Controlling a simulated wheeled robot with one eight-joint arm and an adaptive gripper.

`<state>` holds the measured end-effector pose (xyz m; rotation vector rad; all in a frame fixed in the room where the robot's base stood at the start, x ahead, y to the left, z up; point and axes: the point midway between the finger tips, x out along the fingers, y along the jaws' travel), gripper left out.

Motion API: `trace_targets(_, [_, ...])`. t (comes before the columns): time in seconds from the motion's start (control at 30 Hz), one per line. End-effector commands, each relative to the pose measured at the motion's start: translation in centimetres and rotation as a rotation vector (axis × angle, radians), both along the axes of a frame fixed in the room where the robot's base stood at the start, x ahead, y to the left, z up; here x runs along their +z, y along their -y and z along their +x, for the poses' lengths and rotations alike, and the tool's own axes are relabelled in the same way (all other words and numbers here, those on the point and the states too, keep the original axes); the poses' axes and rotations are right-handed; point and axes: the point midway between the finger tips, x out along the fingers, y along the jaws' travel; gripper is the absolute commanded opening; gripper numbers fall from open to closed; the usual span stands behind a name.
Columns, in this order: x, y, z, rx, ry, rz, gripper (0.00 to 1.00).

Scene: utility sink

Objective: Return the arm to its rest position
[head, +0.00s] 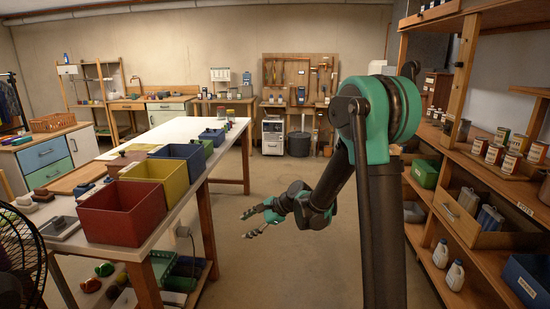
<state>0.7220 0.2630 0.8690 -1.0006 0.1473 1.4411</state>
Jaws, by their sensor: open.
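My arm rises at the right of the head view, bends at a green and black joint, and reaches down and left. My gripper (249,224) is at the arm's far end, over the open floor between the white table and the right shelves. Its two fingers are spread apart with nothing between them. It touches no object that I can see.
A white table (190,133) with red (122,213), yellow (158,172) and blue (180,152) bins stands left of the gripper. Wooden shelves (470,240) with cans and bottles line the right side. A fan (22,262) is at lower left. The middle floor is clear.

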Motion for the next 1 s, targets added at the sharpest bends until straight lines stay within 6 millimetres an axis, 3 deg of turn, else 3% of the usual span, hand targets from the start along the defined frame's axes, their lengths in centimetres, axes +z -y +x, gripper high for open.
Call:
trace_targets(0.1, [0.4, 4.6, -2.5, 0.073, 0.139, -0.141, 0.53])
trace_targets(0.37, [-0.1, 14.0, -8.7, 0.291, 0.390, -0.468, 0.53])
trace_targets(0.7, [-2.3, 25.2, -18.2, 0.666, 0.574, -0.884, 0.53])
trace_targets(0.83, [-3.2, 28.2, -21.1, 0.796, 0.595, -0.995, 0.53])
trace_targets(1.0, [-3.8, 30.1, -23.1, 0.893, 0.603, -1.068, 0.53])
